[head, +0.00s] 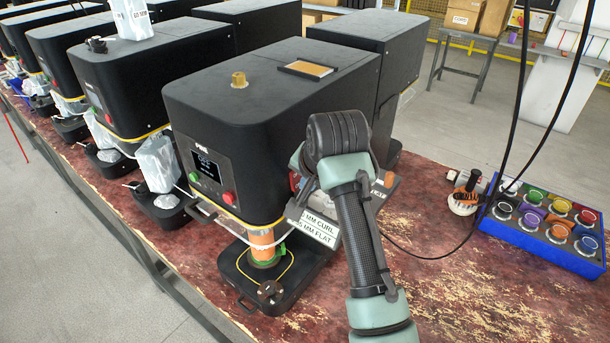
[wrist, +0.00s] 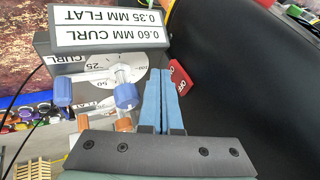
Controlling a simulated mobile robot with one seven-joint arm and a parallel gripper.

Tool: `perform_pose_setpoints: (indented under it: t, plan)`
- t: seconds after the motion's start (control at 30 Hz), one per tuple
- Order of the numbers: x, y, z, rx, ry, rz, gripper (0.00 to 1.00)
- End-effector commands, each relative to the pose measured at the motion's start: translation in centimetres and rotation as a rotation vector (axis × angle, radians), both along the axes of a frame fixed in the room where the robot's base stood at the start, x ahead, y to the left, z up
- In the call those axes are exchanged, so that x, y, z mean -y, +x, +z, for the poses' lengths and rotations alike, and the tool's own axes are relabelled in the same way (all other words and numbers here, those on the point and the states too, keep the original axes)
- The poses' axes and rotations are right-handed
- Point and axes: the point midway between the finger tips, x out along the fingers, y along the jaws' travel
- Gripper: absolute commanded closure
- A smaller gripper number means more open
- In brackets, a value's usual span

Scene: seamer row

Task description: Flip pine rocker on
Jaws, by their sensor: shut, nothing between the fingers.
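The pine machine (head: 270,115) is a black box marked PINE, with a small screen, a green button and a red knob on its front. In the wrist view, a small red piece with pale marks (wrist: 180,77) sits against the dark machine side; it may be the rocker, and I cannot read its position. My gripper (wrist: 160,75) has its blue fingers shut together and empty, with the tips just left of the red piece. I cannot tell whether they touch it. In the head view my arm hides the fingertips and most of that machine side.
A white sign reading 0.60 MM CURL, 0.35 MM FLAT (wrist: 108,27) and a dial with blue and orange knobs (wrist: 105,72) are close left of my fingers. A blue box of colored pots (head: 545,225) stands right on the table. Hanging black cables (head: 515,110) cross the right side.

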Motion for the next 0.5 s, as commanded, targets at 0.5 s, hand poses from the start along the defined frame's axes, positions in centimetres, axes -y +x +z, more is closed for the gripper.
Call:
perform_pose_setpoints:
  t: [0.5]
  plan:
    - [-0.67,0.38,-0.24,0.007,0.013,0.0,1.0]
